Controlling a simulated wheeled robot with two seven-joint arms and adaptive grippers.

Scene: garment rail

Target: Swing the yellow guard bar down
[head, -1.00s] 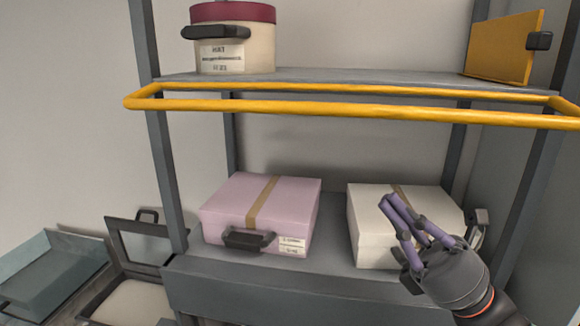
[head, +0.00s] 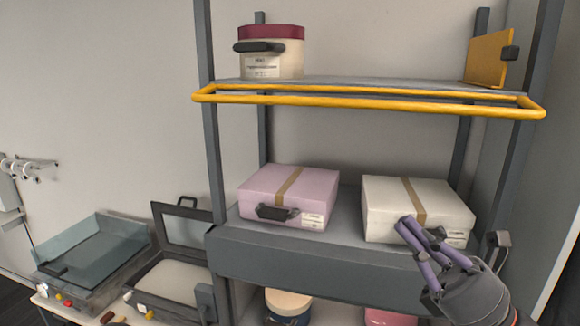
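The yellow guard bar (head: 375,101) is a long horizontal rail with bent ends. It sticks out in front of the upper shelf (head: 345,83) of a grey rack, about level with that shelf. My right gripper (head: 415,238) is at the lower right in the head view, in front of the white box and well below the bar. Its purple fingers are spread apart with nothing visible between them, and it does not touch the bar. My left gripper is out of view.
A round cream tin with a maroon lid (head: 271,52) and an upright yellow panel (head: 488,60) stand on the upper shelf. A pink box (head: 290,196) and a white box (head: 415,207) sit on the shelf below. Trays (head: 95,255) stand at lower left. Space before the bar is clear.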

